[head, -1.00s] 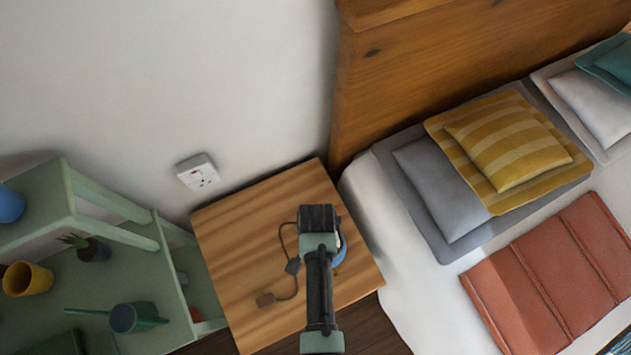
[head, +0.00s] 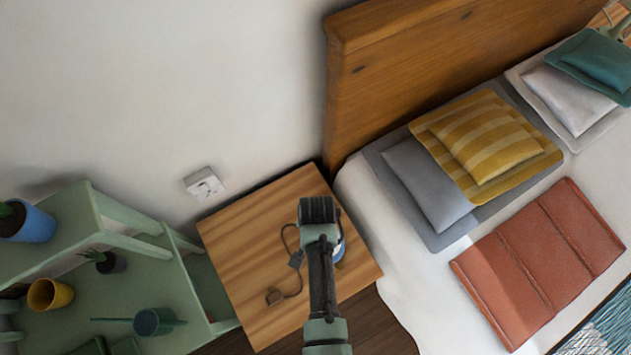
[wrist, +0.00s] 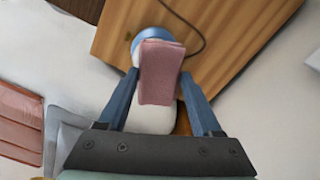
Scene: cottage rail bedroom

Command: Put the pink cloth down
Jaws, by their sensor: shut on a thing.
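The pink cloth (wrist: 160,72) is a folded, thick pad in the wrist view. My gripper (wrist: 161,78) is shut on it, with one blue finger on each side. In the head view my gripper (head: 319,212) is over the wooden bedside table (head: 235,242), and the cloth is hidden behind it there. The table top also shows in the wrist view (wrist: 235,35), beneath the cloth. I cannot tell the exact gap between cloth and table.
A blue and white rounded thing (wrist: 150,34) is on the table, partly hidden behind the cloth. A dark cord with a plug (head: 275,296) lies on the table. The bed (head: 385,260) is at right, the green shelf unit (head: 150,275) at left. The table's left part is clear.

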